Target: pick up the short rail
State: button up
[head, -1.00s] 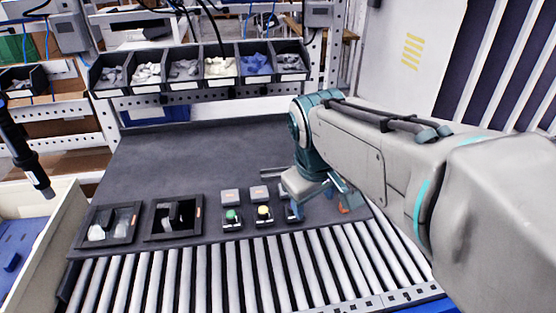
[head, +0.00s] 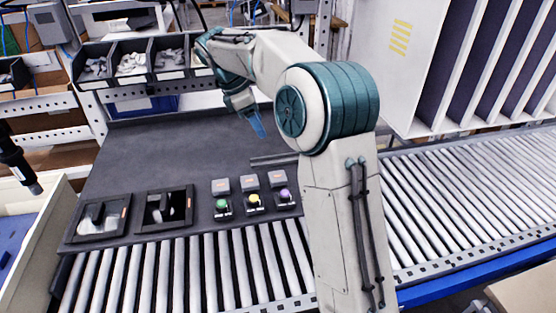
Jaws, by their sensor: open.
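Thin grey rails (head: 272,160) lie on the dark work mat, just left of my arm's upright link. I cannot tell which of them is the short one, and their right ends may be hidden behind my arm. My gripper (head: 257,126) hangs over the back part of the mat, fingers pointing down, behind and a little left of the rails. It is open and holds nothing that I can see. It is apart from the rails.
Push buttons (head: 254,200) stand in front of the rails, with two black trays (head: 142,213) to their left. A roller conveyor (head: 180,270) runs along the front. A row of bins (head: 133,62) is behind the mat. The mat's left part (head: 165,150) is clear.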

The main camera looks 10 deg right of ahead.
send_near(283, 157)
jog(key=f, duration=0.1)
jog(key=s+f+p, duration=0.1)
jog(key=shift+a+f, duration=0.2)
jog(key=shift+f, duration=0.15)
jog(key=d+f+p, duration=0.1)
jog(key=f, duration=0.1)
jog(key=d+f, duration=0.2)
jog(key=shift+w+p, duration=0.35)
jog(key=shift+w, duration=0.05)
jog(key=shift+f, duration=0.35)
jog(key=shift+c, duration=0.4)
jog(key=c, duration=1.1)
jog(key=shift+r, duration=0.1)
